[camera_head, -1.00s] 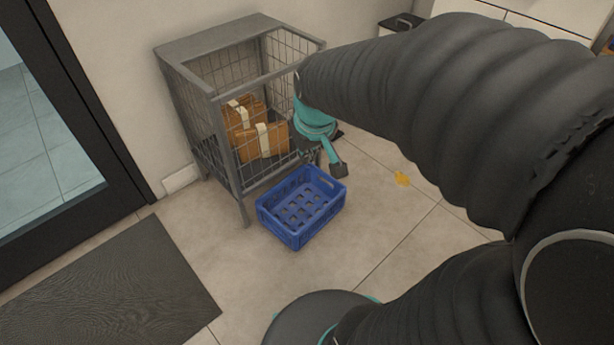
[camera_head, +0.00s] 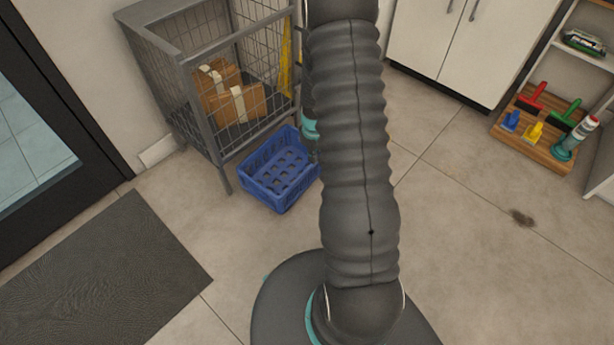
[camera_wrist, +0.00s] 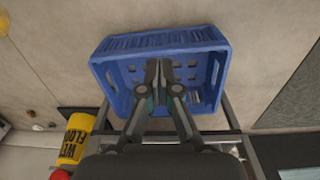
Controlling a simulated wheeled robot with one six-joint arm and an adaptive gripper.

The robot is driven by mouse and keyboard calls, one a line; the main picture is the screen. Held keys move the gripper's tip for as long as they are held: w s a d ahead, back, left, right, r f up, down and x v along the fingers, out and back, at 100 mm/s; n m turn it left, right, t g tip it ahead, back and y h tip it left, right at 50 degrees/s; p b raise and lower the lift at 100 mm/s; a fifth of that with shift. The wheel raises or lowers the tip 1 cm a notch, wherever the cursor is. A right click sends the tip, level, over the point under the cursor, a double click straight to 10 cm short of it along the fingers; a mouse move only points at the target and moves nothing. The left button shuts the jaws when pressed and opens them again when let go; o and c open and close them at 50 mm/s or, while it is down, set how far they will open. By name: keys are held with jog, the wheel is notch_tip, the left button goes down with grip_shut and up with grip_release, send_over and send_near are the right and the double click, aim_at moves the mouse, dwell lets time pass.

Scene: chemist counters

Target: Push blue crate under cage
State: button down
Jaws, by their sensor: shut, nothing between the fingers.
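The blue crate (camera_head: 280,185) stands upright and empty on the floor, at the front of the grey wire cage (camera_head: 205,105). Its far side is close to the cage's lower front edge; whether any of it is underneath is not clear. In the wrist view the crate (camera_wrist: 215,42) fills the upper middle, and cage bars (camera_wrist: 232,112) show below it. My gripper (camera_wrist: 164,66) is shut and empty, its fingertips in front of the crate's interior; I cannot tell whether it touches the crate. In the head view my arm hides the gripper and the crate's right end.
Cardboard boxes (camera_head: 232,100) sit inside the cage. A yellow wet-floor sign (camera_wrist: 76,136) stands beside the cage. A dark mat (camera_head: 105,265) lies left. White cabinets (camera_head: 470,45) and a wooden tray of coloured tools (camera_head: 540,130) are at right. Floor near the crate is clear.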

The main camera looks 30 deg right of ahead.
notch_tip(320, 180, down, 15)
jog(key=d+b, duration=0.1)
jog(key=shift+w+a+r, duration=0.1)
jog(key=shift+w+a, duration=0.25)
jog(key=shift+w, duration=0.4)
jog(key=shift+w+a+r, duration=0.1)
jog(key=shift+w+a, duration=0.25)
jog(key=shift+w, duration=0.35)
